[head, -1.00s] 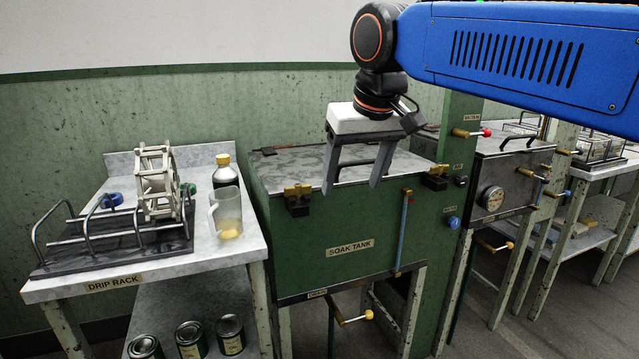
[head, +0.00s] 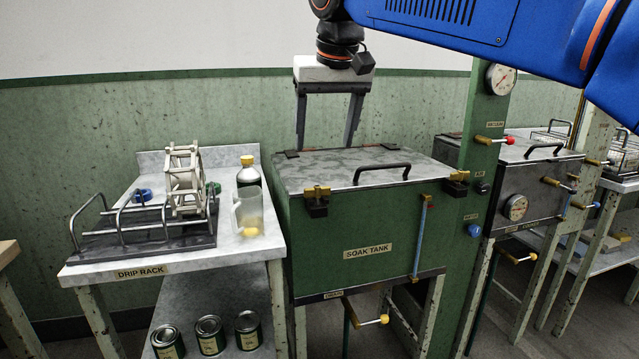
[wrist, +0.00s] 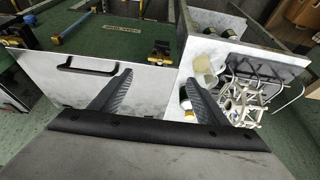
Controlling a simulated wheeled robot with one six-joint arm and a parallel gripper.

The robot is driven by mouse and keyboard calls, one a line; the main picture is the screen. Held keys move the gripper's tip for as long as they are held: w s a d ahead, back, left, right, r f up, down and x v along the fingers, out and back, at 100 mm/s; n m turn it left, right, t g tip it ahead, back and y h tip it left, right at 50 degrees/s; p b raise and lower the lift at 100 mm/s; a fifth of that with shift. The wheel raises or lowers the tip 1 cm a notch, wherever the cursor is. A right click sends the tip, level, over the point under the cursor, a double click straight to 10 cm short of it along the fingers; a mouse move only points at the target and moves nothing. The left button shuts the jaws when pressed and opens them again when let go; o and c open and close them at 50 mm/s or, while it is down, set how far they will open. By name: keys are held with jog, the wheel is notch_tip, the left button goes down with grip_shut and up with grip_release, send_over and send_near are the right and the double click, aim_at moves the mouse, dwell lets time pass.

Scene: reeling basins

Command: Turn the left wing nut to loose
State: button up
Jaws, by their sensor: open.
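The left wing nut (head: 317,191) is brass, on a black clamp at the front left corner of the green soak tank (head: 365,235). A similar right wing nut (head: 458,176) sits at the tank's front right corner. My gripper (head: 325,147) is open and empty, fingers pointing down, above the rear part of the tank lid and above the left wing nut in the picture. In the wrist view the left wing nut (wrist: 160,48) shows beyond my open fingers (wrist: 158,78), apart from them. How far its wings are turned is hard to tell.
The grey lid has a dark bar handle (head: 382,172). A drip rack table (head: 100,272) at left holds a wire rack, a pale reel, a bottle and a jug (head: 248,214). A green post (head: 480,200) with valves stands right of the tank.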

aim_at(318, 188)
jog(key=x, duration=1.3)
jog(key=c, duration=1)
